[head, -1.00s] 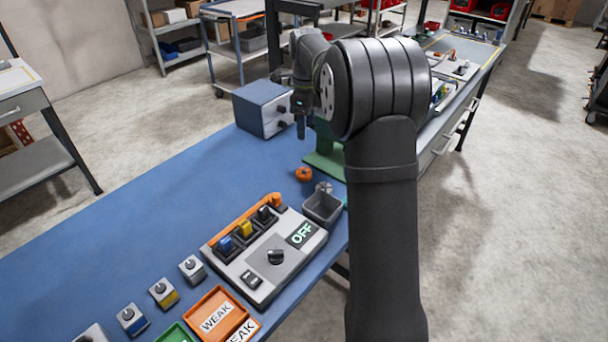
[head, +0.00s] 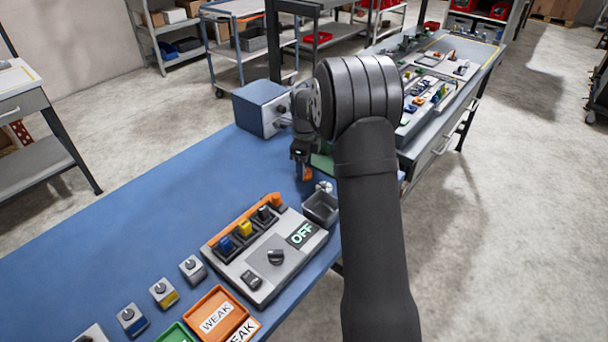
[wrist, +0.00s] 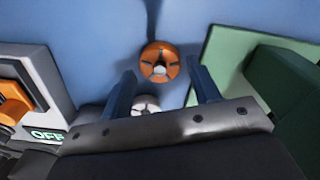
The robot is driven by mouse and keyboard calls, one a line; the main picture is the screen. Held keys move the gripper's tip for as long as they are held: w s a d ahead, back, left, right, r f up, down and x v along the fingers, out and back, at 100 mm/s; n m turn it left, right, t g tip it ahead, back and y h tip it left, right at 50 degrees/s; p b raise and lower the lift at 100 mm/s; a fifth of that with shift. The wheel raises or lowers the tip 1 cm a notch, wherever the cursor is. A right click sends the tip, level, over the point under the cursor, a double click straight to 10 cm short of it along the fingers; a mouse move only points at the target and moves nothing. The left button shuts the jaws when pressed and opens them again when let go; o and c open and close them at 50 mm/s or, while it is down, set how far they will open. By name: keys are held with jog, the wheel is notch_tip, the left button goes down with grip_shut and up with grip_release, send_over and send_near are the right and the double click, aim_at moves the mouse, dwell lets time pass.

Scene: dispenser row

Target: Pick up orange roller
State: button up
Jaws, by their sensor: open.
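The orange roller (wrist: 159,55) is a round disc with a pale centre. In the wrist view it lies on the blue table, just beyond my open fingers and roughly centred between them. In the head view my gripper (head: 301,172) is low over the table and hides most of the orange roller (head: 308,174). My gripper (wrist: 162,85) is open and nothing is held between its two blue-grey fingers. A similar grey roller (wrist: 146,103) sits nearer the gripper body, partly hidden by it.
A grey open bin (head: 321,208) stands beside the grey roller. The panel marked OFF (head: 266,255) lies nearer the camera. A green fixture (wrist: 275,75) stands close to the right finger in the wrist view. A blue-grey box (head: 262,108) stands behind. The table's left side is clear.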

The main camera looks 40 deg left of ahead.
jog(key=shift+f, duration=0.6)
jog(key=c, duration=0.8)
